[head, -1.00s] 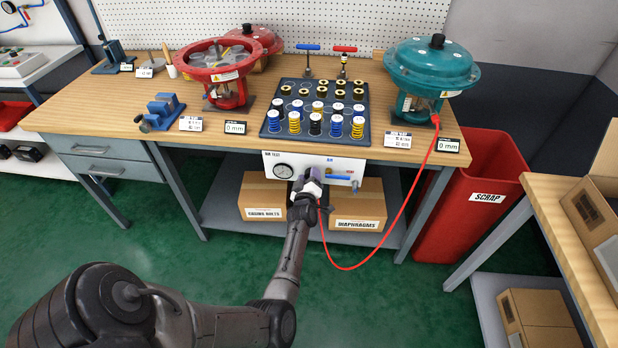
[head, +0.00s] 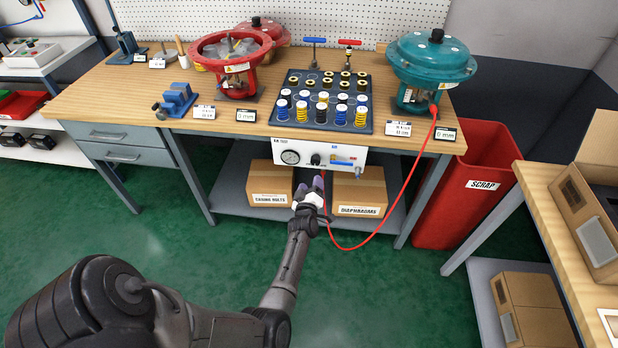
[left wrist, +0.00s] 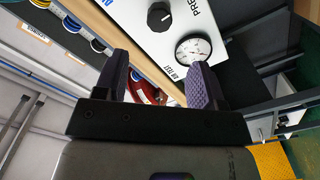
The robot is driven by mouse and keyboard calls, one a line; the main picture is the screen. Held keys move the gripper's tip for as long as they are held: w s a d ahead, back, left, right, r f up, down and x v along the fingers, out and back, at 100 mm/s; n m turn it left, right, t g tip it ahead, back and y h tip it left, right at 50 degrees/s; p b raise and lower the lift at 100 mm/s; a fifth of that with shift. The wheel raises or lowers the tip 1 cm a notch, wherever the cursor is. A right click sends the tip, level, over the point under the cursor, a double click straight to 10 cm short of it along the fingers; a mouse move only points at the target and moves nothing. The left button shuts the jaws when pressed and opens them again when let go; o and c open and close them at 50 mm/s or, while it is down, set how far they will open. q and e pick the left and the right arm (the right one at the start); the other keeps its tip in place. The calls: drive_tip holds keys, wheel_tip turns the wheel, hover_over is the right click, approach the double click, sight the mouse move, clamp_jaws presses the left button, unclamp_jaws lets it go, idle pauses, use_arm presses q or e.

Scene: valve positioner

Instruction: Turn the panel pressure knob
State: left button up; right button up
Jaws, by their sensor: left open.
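The white air test panel (head: 290,147) hangs under the front edge of the bench. Its black pressure knob (head: 315,159) sits between the round gauge (head: 290,157) and a blue-handled valve (head: 343,162). In the left wrist view the knob (left wrist: 160,16) and the gauge (left wrist: 194,48) show clearly, beyond the fingers. My left gripper (head: 311,184) is open and empty, below and in front of the panel, apart from the knob. Its two purple-padded fingers (left wrist: 158,84) also show in the left wrist view. My right gripper is in neither view.
A red hose (head: 401,190) loops down from the teal actuator (head: 432,62) toward the panel area. Cardboard boxes (head: 358,192) stand on the shelf below. The bench top holds a spring tray (head: 282,128) and a red actuator (head: 236,80). A red scrap bin (head: 435,220) stands right.

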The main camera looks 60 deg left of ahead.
use_arm(q)
drive_tip(key=v, duration=0.3)
drive_tip(key=shift+s+d+p, duration=0.15)
drive_tip(key=shift+p, duration=0.2)
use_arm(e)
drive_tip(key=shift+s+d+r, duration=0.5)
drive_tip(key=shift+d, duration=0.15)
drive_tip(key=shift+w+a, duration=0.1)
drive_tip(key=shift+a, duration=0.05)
